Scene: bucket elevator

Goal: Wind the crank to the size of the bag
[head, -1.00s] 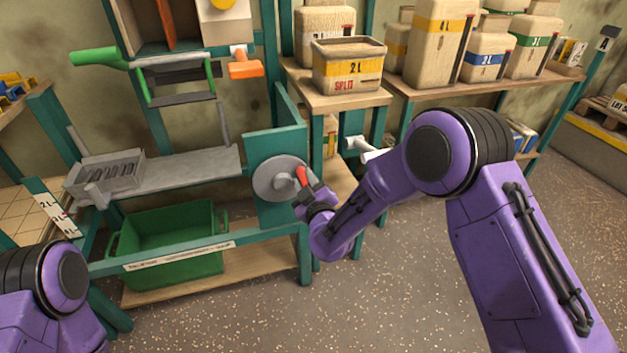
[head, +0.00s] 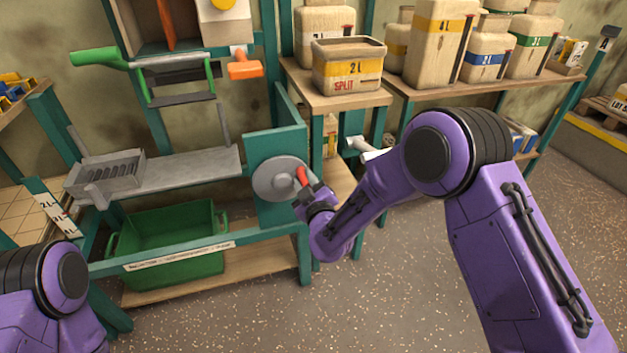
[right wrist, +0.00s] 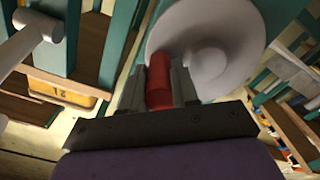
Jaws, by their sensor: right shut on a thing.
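The crank is a grey disc (head: 280,178) on the side of the green frame, with a red handle (head: 302,176) near its right edge. My right gripper (head: 308,186) is at the handle. In the right wrist view the red handle (right wrist: 159,82) sits between the two fingers of the gripper (right wrist: 158,88), which are shut on it, with the disc (right wrist: 205,50) behind. A bag with a yellow band reading 2L (head: 348,66), marked SPLIT, stands on the small wooden shelf. A scale strip (head: 52,212) with 2L at its top is at the left. My left gripper is out of view.
A metal tray with slots (head: 105,172) sits on the grey plate (head: 190,170). A green bin (head: 170,240) stands below. Larger bags, one marked 4L (head: 440,40), fill the shelf at the back right. The floor (head: 400,290) at the front right is clear.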

